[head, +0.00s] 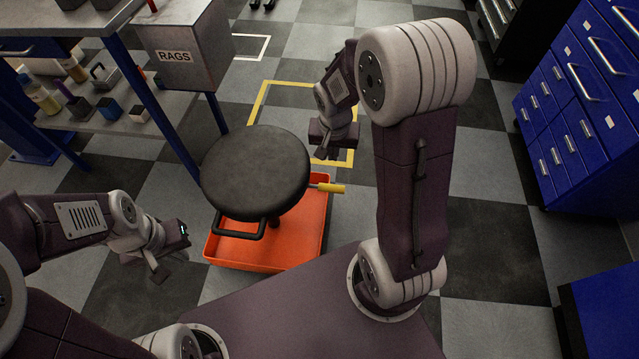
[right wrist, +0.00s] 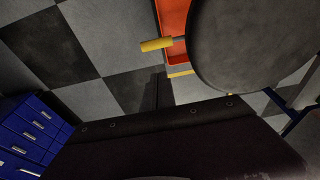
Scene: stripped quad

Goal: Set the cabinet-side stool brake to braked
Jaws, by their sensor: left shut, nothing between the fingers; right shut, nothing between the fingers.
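The stool (head: 255,165) has a round black seat and stands over an orange tray-like base (head: 285,262). A lever with a yellow handle (head: 330,188) sticks out to the right, on the side of the blue cabinet. The lever also shows in the right wrist view (right wrist: 156,44), beside the seat (right wrist: 250,45). My right gripper (head: 325,152) is shut and empty, just beyond the lever in the head view and apart from it. My left gripper (head: 158,274) is shut and empty, left of the orange base. The lever's pivot is hidden under the seat.
A blue drawer cabinet (head: 585,105) stands at the right. A bench with blue legs (head: 150,95) and a rags box (head: 185,50) is at the upper left. Yellow floor tape (head: 262,100) lies behind the stool. Checkered floor is clear between lever and cabinet.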

